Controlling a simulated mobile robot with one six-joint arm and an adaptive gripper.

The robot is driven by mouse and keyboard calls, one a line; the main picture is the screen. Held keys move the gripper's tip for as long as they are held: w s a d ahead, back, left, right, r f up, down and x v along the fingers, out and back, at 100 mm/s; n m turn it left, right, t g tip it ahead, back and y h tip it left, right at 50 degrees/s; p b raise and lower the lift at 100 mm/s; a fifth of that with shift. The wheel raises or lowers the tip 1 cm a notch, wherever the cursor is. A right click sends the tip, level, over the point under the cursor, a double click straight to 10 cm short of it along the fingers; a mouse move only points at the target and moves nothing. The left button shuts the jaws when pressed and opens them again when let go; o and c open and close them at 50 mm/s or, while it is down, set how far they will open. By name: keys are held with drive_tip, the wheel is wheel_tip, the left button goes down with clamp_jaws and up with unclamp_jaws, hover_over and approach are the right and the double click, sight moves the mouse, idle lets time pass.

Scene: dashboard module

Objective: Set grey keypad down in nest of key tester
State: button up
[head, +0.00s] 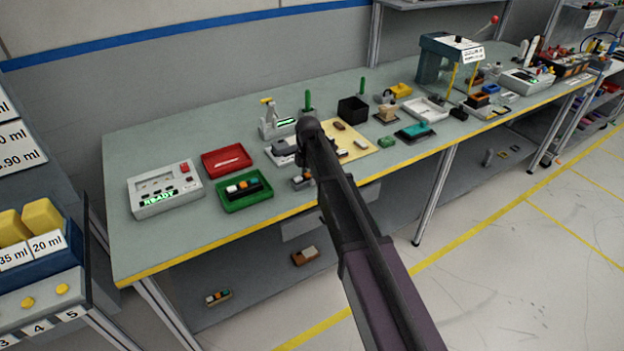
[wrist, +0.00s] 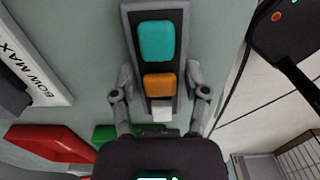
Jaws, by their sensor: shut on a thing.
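The grey keypad (wrist: 160,62), a dark grey strip with teal, orange and white keys, is between the fingers of my gripper (wrist: 160,82) in the wrist view. The fingers are shut on its long sides. In the head view my arm hides most of the gripper, and part of the keypad (head: 301,182) shows near the bench's front edge. I cannot tell its height above the bench. A white box with a green READY display (head: 165,190) stands at the bench's left end, apart from the keypad; it looks like the key tester. Its nest is not clear.
A green tray (head: 262,203) with a similar keypad lies between the white box and my gripper. A red tray (head: 226,161) is behind it. The bench's front edge is close.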

drive_tip(key=shift+r, duration=0.2)
wheel_tip(320, 180, up, 3)
drive_tip(key=p, duration=0.3)
drive_tip(key=shift+f, duration=0.15)
drive_tip(key=s+d+r+p, duration=0.1)
drive_tip(key=s+d, duration=0.1)
drive_tip(key=s, duration=0.5)
drive_tip(key=s+d+r+p, duration=0.1)
drive_tip(key=s+d, duration=0.1)
drive_tip(key=s, duration=0.6)
drive_tip(key=shift+s+d, duration=0.2)
drive_tip(key=shift+d, duration=0.05)
